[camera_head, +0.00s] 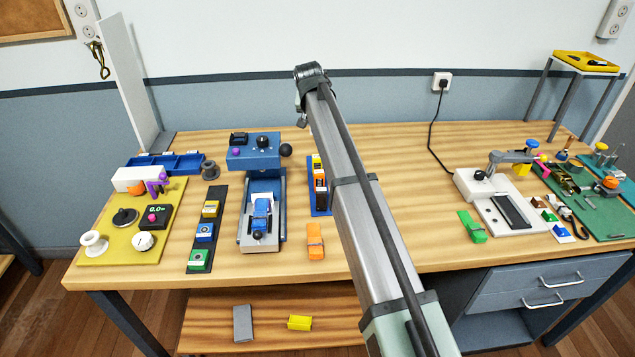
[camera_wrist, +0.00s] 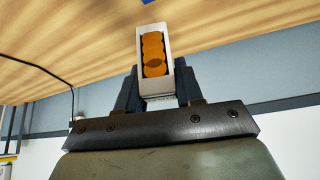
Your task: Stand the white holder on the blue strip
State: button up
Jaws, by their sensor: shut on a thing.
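My gripper (camera_wrist: 160,97) shows in the wrist view, shut on the white holder (camera_wrist: 169,50). The holder is a narrow white tray with several orange round pieces in a row inside it. It sits between the two dark fingers, its far end sticking out past them toward the wooden table. In the head view the gripper and holder are hidden, and my arm crosses the middle. The blue strip (camera_head: 321,212) lies on the table just left of my arm, partly hidden by it. Holders with orange and yellow contents stand on it.
Left of the strip stands a blue press (camera_head: 262,155). A black strip (camera_head: 196,240) holds yellow, blue and green blocks. An orange clip (camera_head: 315,241) lies in front of the blue strip. A white machine (camera_head: 500,200) is at right. The table behind my arm is mostly clear.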

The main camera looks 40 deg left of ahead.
jog(key=shift+w+a+f+n+g+y, duration=0.2)
jog(key=shift+f+n, duration=0.25)
jog(key=shift+f, duration=1.55)
jog(key=shift+w+a+f+n+g+y, duration=0.15)
jog(key=shift+w+a+f+n+y, duration=0.2)
jog(key=shift+f, duration=1.7)
jog(key=shift+w+a+f+n+g+y, duration=0.15)
jog(key=shift+f+n, duration=0.35)
jog(key=shift+f, duration=1.5)
jog(key=shift+f, duration=0.15)
jog(key=o, duration=1.1)
jog(key=v, duration=1.2)
